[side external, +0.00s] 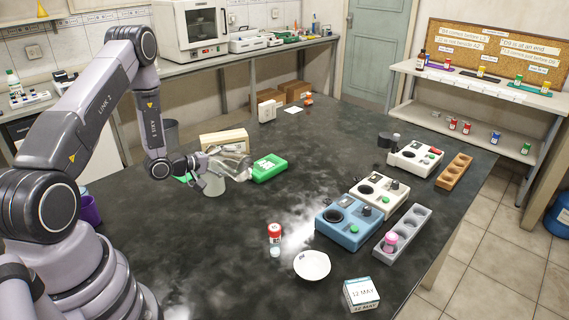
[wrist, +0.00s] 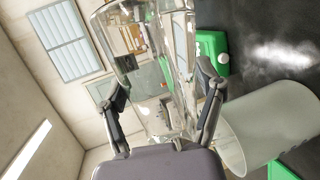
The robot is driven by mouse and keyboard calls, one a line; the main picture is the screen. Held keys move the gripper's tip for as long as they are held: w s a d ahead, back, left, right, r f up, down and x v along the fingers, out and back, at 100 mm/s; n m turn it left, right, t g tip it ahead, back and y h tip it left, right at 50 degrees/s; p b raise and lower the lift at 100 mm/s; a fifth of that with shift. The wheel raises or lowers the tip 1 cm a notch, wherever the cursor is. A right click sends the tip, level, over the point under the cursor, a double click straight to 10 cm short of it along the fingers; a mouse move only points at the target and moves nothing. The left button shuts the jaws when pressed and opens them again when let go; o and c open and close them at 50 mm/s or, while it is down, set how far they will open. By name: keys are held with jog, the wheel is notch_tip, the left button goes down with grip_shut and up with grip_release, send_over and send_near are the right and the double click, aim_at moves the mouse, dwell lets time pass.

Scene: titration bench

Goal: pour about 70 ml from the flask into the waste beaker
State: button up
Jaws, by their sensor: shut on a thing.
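My gripper (side external: 200,163) is shut on the clear glass flask (side external: 234,162) and holds it up above the bench. The flask is strongly tilted in the side view, its far end towards the green box. In the wrist view the flask (wrist: 150,75) lies between the two fingers (wrist: 163,95). A pale, translucent beaker (side external: 213,184), which looks like the waste beaker, stands on the bench just below the gripper and flask. It also shows in the wrist view (wrist: 272,125), to the right of the fingers. I cannot make out the liquid level or any stream.
A green box (side external: 268,168) lies close to the right of the flask. A wooden block (side external: 224,139) is behind. A red-capped bottle (side external: 275,233), a white dish (side external: 312,264) and a blue device (side external: 348,222) stand towards the front right. The bench between is clear.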

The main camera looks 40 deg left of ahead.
aim_at(225, 171)
jog(key=shift+f, duration=0.1)
dwell(0.7)
jog(key=shift+r, duration=0.2)
jog(key=shift+w+d+f+m+g+y, duration=0.1)
jog(key=shift+d+f+m+g+y, duration=0.1)
jog(key=shift+d+f+m+y, duration=0.3)
jog(key=shift+d+f+m+g+y, duration=0.2)
jog(key=shift+f+m+y, duration=0.1)
jog(key=shift+m, duration=0.4)
jog(key=shift+a+f+m+y, duration=0.15)
jog(key=shift+f+m+y, duration=0.35)
jog(key=shift+f+m, duration=0.1)
jog(key=shift+f, duration=0.1)
dwell(0.4)
